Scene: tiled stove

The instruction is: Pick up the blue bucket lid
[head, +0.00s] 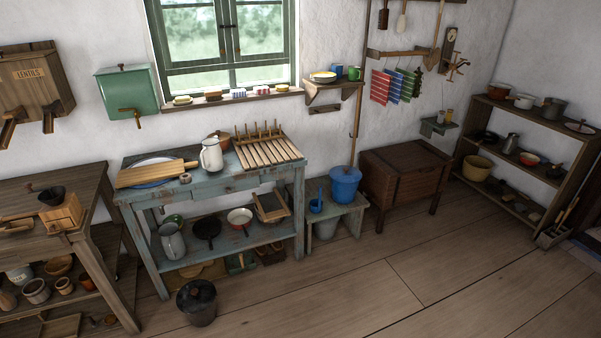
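The blue bucket (345,188) stands upright on a low grey-green bench (322,212), right of the blue worktable. Its lid (346,172) appears as a blue top on the bucket, small in this view; a long wooden handle or stick rises just behind it. A small blue ladle or cup (317,204) stands beside the bucket on the bench. Neither of my grippers shows in the head view.
The blue worktable (215,182) stands left of the bench, and a dark wooden chest (405,175) stands to its right. A dark lidded pot (197,302) is on the floor at front left. The plank floor before the bench is clear.

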